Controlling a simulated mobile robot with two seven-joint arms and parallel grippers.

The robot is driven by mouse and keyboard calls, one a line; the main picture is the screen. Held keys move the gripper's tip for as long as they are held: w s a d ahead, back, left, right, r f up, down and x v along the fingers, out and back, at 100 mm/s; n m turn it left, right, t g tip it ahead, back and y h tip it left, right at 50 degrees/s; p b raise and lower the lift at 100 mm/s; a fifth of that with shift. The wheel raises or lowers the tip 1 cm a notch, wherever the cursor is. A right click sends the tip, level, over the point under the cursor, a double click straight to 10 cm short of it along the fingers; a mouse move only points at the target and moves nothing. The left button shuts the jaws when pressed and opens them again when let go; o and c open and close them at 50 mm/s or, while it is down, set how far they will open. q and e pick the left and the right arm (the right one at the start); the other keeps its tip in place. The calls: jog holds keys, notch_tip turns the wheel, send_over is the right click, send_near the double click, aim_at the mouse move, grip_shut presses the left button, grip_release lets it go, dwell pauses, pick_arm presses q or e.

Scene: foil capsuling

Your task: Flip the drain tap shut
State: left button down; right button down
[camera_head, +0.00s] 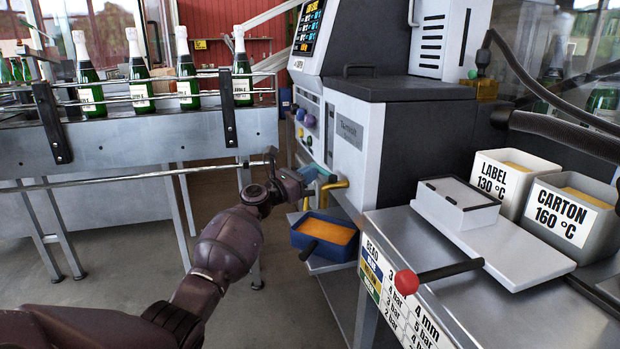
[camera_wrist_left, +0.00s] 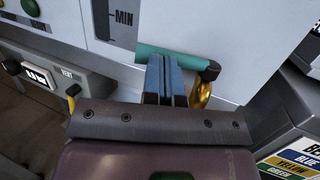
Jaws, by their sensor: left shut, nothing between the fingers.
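The drain tap sits low on the front of the glue machine (camera_head: 345,135). Its curved brass spout (camera_head: 335,188) shows beside my left gripper (camera_head: 312,180) in the head view. In the left wrist view the tap's teal lever (camera_wrist_left: 185,57) lies nearly level across the white panel, ending at a dark pivot above the brass part (camera_wrist_left: 203,93). My left gripper's blue fingers (camera_wrist_left: 167,70) are shut with nothing between them. Their tips overlap the lever's lower edge in the picture; I cannot tell whether they touch it. My right gripper is out of view.
A blue tray with orange contents (camera_head: 298,235) sits below the tap. A steel bench with labelled tubs (camera_head: 513,185) and a red-knobbed lever (camera_head: 406,282) stands at right. A bottle conveyor (camera_head: 110,140) runs at left.

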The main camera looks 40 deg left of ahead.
pick_arm(q)
jog(key=w+m+g+h, duration=0.1)
jog(key=w+h, duration=0.1)
jog(key=shift+w+a+r+m+h+b, duration=0.1)
jog(key=shift+w+m+h+b, duration=0.15)
jog(key=shift+m+h+b, duration=0.1)
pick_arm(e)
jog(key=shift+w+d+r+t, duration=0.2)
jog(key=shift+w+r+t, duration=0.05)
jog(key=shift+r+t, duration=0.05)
pick_arm(q)
jog(key=shift+w, duration=0.1)
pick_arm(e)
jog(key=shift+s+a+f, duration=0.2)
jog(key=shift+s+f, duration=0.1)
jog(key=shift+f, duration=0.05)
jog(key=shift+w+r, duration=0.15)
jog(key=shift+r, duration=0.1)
